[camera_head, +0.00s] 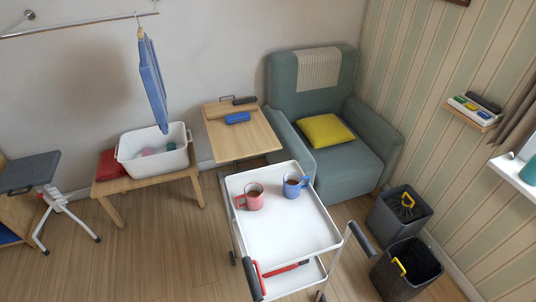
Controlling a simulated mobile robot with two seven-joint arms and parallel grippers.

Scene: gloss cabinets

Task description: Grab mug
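A pinkish-red mug (254,199) stands upright on the top tray of a white trolley (285,240), left of its middle. Its handle points left, and its inside looks dark. A blue mug (291,189) stands upright to the right and slightly farther back, with its handle pointing right. It also has a dark inside. The two mugs are apart. Neither of my grippers shows in the head view.
The trolley's near side has dark-gripped handles (360,238). A red tool (286,269) lies on its lower shelf. A green armchair (315,85) and wooden side table (255,143) stand behind. Dark bins (381,219) stand at right. The tray's front is clear.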

